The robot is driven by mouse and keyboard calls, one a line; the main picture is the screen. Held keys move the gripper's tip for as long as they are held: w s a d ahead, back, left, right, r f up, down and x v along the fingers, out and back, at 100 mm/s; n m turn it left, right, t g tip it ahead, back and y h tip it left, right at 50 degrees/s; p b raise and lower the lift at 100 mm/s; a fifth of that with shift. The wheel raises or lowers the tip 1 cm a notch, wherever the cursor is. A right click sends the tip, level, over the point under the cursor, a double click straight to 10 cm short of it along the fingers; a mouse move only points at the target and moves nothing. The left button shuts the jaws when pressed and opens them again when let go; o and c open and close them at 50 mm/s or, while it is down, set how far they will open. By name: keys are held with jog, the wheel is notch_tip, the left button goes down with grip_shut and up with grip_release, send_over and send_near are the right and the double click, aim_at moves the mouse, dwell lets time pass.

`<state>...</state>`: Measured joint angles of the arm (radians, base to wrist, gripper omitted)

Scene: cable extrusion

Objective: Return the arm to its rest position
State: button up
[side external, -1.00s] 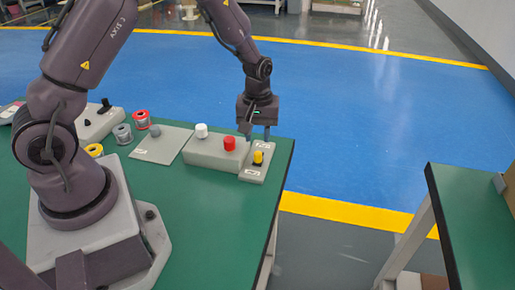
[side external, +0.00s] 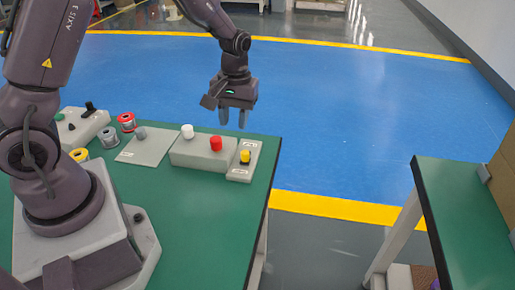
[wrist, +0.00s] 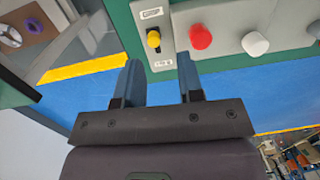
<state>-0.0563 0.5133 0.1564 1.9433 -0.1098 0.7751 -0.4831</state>
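My gripper (side external: 233,119) is open and empty, with its two fingers apart and pointing down. In the side view it hangs above and behind the far edge of the green table (side external: 205,215). Below it is a small grey box with a yellow knob (side external: 245,157). The wrist view also shows my gripper (wrist: 158,62), its fingers apart with nothing between them. The yellow knob (wrist: 153,39) shows just beyond the fingertips there, not touched.
A grey box carries a white button (side external: 187,132) and a red button (side external: 216,144). A grey plate (side external: 145,149), several spools and a joystick box (side external: 82,125) stand to the left. A second green table (side external: 470,215) is at the right. Open blue floor (side external: 340,120) lies behind.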

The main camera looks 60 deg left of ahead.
jog(key=s+d+r+m+t, duration=0.3)
jog(key=s+r+m, duration=0.1)
jog(key=s+r, duration=0.4)
jog(key=s+d+r+m+t, duration=0.3)
jog(key=s+r, duration=0.5)
jog(key=r, duration=0.3)
jog(key=shift+s+d+r+m+t, duration=0.3)
jog(key=shift+d+r+m, duration=0.1)
jog(key=shift+m, duration=0.5)
